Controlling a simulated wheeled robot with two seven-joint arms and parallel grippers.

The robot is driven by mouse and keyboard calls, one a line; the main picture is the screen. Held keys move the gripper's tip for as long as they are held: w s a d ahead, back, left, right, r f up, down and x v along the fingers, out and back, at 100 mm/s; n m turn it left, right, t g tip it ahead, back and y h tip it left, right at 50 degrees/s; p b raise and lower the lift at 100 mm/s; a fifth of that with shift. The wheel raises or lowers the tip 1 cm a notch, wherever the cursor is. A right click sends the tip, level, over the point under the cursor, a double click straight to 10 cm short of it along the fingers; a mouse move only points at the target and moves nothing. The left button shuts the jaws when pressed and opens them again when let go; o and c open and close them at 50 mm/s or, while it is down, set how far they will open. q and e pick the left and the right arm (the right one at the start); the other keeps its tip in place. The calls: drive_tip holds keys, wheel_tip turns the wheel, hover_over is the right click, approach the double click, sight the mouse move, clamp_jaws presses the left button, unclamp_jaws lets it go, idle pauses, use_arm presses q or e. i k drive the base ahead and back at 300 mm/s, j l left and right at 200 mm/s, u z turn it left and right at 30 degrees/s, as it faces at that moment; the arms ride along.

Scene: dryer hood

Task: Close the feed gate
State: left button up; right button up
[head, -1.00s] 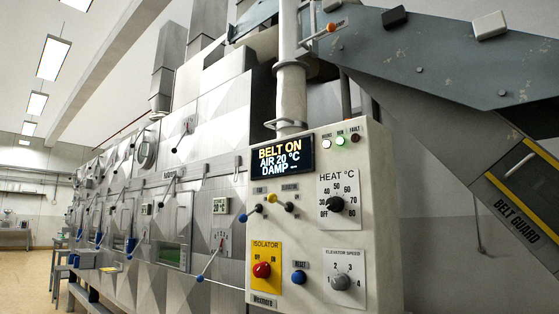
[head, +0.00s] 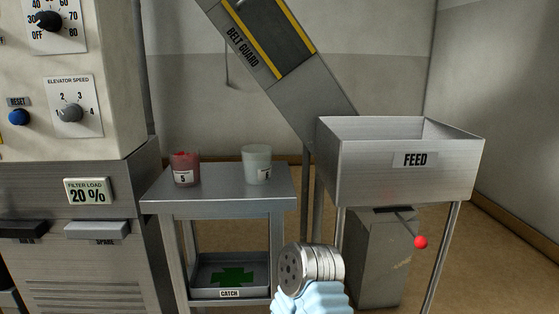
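The grey metal feed hopper (head: 395,180), labelled FEED, stands on legs at the right of the head view. Below its floor is a thin lever with a red ball knob (head: 421,242). The lever slants down to the right from a dark slot (head: 392,209) under the hopper; whether the gate inside is open or shut cannot be told. Neither gripper's fingers show. A part of my own arm, metal and pale blue, rises at the bottom middle, in front of and left of the hopper.
A steel table (head: 222,206) left of the hopper holds a red cup (head: 184,168) and a whitish cup (head: 257,164). A catch tray (head: 229,293) sits on its lower shelf. The control cabinet (head: 88,110) is at the left. A grey box (head: 377,262) stands beneath the hopper.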

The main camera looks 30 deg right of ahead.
sight(420, 242)
drive_tip(key=z, duration=2.1)
